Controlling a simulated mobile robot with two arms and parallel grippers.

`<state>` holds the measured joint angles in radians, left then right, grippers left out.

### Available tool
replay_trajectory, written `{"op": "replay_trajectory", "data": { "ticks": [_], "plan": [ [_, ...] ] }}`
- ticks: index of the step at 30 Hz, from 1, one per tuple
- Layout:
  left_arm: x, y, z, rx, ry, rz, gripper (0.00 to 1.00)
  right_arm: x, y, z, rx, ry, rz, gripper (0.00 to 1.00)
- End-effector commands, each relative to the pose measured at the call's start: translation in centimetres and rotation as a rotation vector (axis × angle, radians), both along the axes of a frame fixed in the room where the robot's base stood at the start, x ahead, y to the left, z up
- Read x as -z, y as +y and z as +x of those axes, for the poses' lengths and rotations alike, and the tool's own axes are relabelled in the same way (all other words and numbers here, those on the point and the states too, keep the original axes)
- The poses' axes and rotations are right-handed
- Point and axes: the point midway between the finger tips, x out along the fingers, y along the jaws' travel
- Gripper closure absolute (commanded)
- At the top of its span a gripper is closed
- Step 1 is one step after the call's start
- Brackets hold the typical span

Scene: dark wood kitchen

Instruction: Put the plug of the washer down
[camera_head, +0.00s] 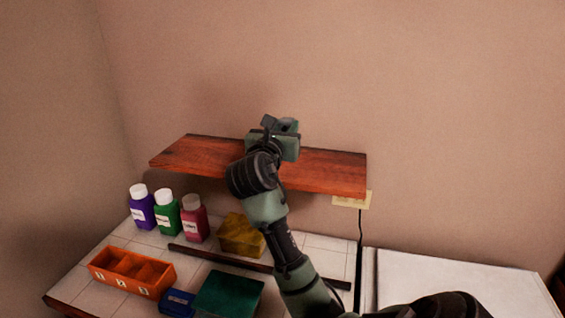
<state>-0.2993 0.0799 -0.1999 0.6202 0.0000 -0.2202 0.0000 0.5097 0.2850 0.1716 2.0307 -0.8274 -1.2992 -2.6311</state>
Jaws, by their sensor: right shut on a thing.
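My right gripper (283,123) is up in front of the wall, at the wooden shelf, with its arm reaching up from the bottom of the view. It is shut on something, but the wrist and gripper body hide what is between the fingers. A pale yellow wall outlet (345,200) sits below the shelf's right end. A black cord (360,232) hangs from it, down behind the counter's edge. I cannot make out a separate plug. The white top of an appliance (450,280), likely the washer, is at the lower right. My left gripper is not in view.
The wooden shelf (335,172) juts from the wall. The tiled counter (110,238) holds purple (142,210), green (166,215) and pink (194,222) bottles, a yellow block (238,237), an orange tray (130,280), a dark bar (215,258) and a green box (228,295).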

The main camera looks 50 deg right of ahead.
Motion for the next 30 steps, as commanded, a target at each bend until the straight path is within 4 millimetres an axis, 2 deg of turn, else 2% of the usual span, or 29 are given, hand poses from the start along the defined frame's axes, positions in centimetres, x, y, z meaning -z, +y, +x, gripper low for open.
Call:
{"op": "replay_trajectory", "data": {
  "ticks": [1,6,11,18,21,30],
  "plan": [
    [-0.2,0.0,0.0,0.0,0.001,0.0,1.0,1.6,0.0,0.0,-0.001,0.008,0.003,1.0],
    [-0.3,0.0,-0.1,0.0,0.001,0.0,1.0,4.8,0.0,0.0,-0.001,0.005,0.001,1.0],
    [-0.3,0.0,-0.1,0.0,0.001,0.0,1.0,6.0,0.0,0.0,0.0,0.001,0.0,1.0],
    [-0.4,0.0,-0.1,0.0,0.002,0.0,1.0,9.5,0.0,0.0,0.0,0.003,0.002,1.0],
    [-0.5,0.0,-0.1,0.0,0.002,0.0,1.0,10.1,0.0,0.0,0.0,0.0,0.001,1.0],
    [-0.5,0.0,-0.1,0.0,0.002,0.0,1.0,10.3,0.0,0.0,0.0,0.0,0.0,1.0]
  ]
}}
